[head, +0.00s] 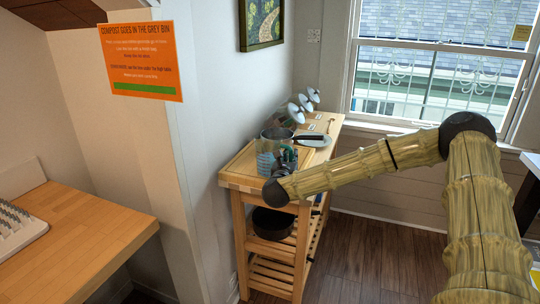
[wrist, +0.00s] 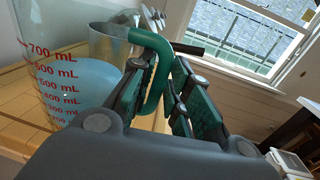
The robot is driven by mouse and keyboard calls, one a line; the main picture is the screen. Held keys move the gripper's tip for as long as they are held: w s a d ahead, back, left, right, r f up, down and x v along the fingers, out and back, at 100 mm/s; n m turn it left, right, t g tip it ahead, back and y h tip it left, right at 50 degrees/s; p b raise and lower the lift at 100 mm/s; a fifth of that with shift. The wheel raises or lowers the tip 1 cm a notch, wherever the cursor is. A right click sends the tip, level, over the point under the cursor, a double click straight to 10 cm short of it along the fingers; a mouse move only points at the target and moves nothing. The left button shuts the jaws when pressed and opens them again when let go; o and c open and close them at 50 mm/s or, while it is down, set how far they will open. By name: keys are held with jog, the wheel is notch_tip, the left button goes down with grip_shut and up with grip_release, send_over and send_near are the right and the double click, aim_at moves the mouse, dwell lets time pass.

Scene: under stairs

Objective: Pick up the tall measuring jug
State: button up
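The tall measuring jug (head: 265,162) is clear, with blue liquid inside. It stands upright on the wooden cart's top, partly hidden behind my gripper in the head view. The wrist view shows the jug (wrist: 62,85) at the left, with red mL marks and a green handle (wrist: 158,62). My gripper (wrist: 158,85) is at the handle, with a green-padded finger on either side. The fingers are apart, and a narrow gap shows between the handle and the right finger. In the head view my gripper (head: 283,160) is dark and small beside the jug.
A metal pan (wrist: 108,45) with a dark handle stands close behind the jug. A plate (head: 313,141) and several white round items (head: 304,103) are farther back on the wooden cart (head: 240,182). A dark pot (head: 272,223) sits on its lower shelf. A wall runs along the cart's left side.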

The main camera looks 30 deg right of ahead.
aim_at(291, 149)
jog(key=shift+w+d, duration=0.4)
grip_shut()
jog(key=shift+r, duration=0.2)
jog(key=shift+r+b, duration=0.6)
jog(key=shift+r, duration=0.7)
jog(key=shift+s+r, duration=0.1)
jog(key=shift+r, duration=0.15)
jog(key=s+r+b, duration=0.1)
jog(key=s+b, duration=0.2)
jog(key=s, duration=1.2)
jog(key=shift+s+r, duration=0.25)
jog(key=shift+s+a, duration=0.1)
